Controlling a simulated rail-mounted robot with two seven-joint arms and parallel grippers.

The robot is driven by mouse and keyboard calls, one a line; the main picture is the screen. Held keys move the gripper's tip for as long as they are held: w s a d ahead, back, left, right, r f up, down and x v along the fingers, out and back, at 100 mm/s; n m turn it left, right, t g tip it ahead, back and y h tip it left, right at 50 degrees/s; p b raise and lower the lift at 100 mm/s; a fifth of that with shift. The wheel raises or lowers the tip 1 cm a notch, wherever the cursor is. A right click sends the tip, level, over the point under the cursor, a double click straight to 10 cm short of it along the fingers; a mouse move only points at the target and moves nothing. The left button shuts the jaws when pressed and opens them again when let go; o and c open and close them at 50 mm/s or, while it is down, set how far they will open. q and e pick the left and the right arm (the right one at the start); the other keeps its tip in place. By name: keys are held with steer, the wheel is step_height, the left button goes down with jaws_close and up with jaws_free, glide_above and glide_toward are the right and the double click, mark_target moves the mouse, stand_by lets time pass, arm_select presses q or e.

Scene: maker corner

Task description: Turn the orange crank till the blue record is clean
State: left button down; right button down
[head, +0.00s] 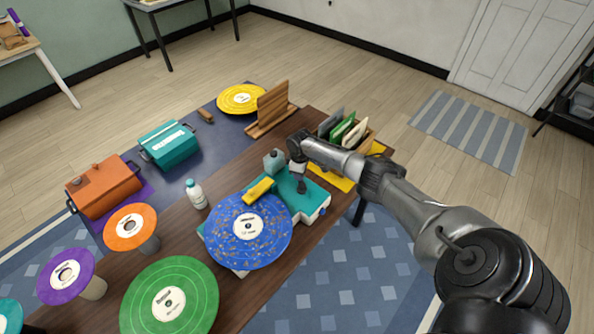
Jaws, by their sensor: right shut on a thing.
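The blue record (262,241) lies flat on the teal cleaning machine (313,199), with brownish specks over much of its surface. A yellow arm or pad (259,188) reaches over the record's far edge. My right gripper (300,187) comes down over the machine's top, beyond and right of the record. It is shut, apparently on the orange crank, which the gripper and wrist hide from this view. My left gripper is not in view.
A white bottle (196,194) stands left of the record. Green (195,290), orange (118,240) and purple (52,289) records sit at the left. A wooden rack (270,107) and a crate of sleeves (361,136) stand behind.

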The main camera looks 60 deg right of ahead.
steer(key=m, duration=0.1)
steer(key=m+p, duration=0.1)
steer(key=s+m+p, duration=0.1)
steer(key=shift+d+r+m, duration=0.2)
steer(key=shift+d+m, duration=0.1)
steer(key=shift+m, duration=0.1)
steer(key=m+p, duration=0.1)
steer(key=s+m+p, duration=0.1)
steer(key=m, duration=0.1)
steer(key=m+p, duration=0.1)
steer(key=shift+s+d+m, duration=0.1)
steer(key=shift+s+m, duration=0.2)
steer(key=m+p, duration=0.1)
steer(key=s+m+p, duration=0.1)
steer(key=m, duration=0.1)
steer(key=shift+p, duration=0.4)
steer(key=m, duration=0.1)
steer(key=m+p, duration=0.1)
steer(key=s+m, duration=0.1)
steer(key=shift+a+p, duration=0.25)
steer(key=shift+p, duration=0.05)
steer(key=shift+f+m, duration=0.1)
steer(key=shift+m, duration=0.3)
steer(key=shift+s+a, duration=0.1)
